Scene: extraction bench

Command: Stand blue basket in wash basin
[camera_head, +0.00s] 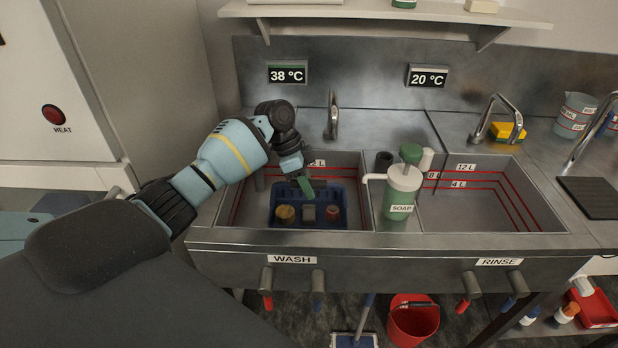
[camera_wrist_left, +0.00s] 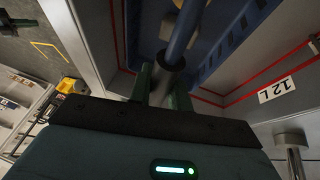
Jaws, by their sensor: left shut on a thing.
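The blue basket (camera_head: 300,226) is inside the wash basin (camera_head: 240,205), below the front rim, and looks roughly level. It holds several small items, among them a yellowish one (camera_head: 285,213), a grey one and a reddish one. My left gripper (camera_head: 305,187) reaches down over the basket. In the left wrist view its green fingers (camera_wrist_left: 163,88) are shut on the blue bar of the basket's handle (camera_wrist_left: 184,35). The basket's side wall (camera_wrist_left: 225,45) shows beyond. I cannot tell whether the basket touches the basin floor. My right gripper is not in view.
A green and white soap bottle (camera_head: 402,190) stands on the divider just right of the wash basin. The wash faucet (camera_head: 333,115) rises behind the basin. The rinse basin (camera_head: 470,205) is empty. A yellow sponge (camera_head: 507,132) lies behind it.

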